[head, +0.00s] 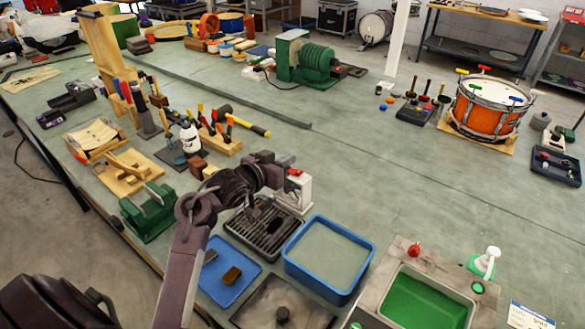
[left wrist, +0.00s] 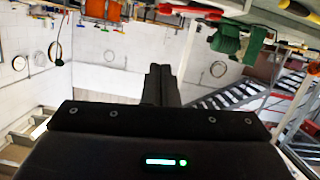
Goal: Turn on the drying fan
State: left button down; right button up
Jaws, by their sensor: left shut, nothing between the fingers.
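A small pale grey unit with a red part on top (head: 304,190) stands behind a black slatted rack (head: 262,228); it may be the drying fan, but I cannot tell for sure. My left arm reaches over the bench from the bottom. Its gripper (head: 282,178) is at the left side of the unit, near the red part, and partly covers it. I cannot tell if they touch. In the left wrist view the dark fingers (left wrist: 158,84) are together, with nothing between them. My right gripper is not in view.
A blue water tub (head: 372,252), a blue tray (head: 222,290) and a sink with a green basin (head: 462,298) are near the rack. A green vise (head: 150,213) and tool blocks are to the left.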

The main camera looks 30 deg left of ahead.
pick_arm(q)
jog(key=f, duration=0.1)
jog(key=w+f, duration=0.1)
jog(key=f, duration=0.1)
jog(key=w+f+p, duration=0.1)
jog(key=shift+d+f, duration=0.25)
jog(key=shift+d, duration=0.15)
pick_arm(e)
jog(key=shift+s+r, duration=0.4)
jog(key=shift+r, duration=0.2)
pick_arm(q)
jog(key=shift+f, duration=0.1)
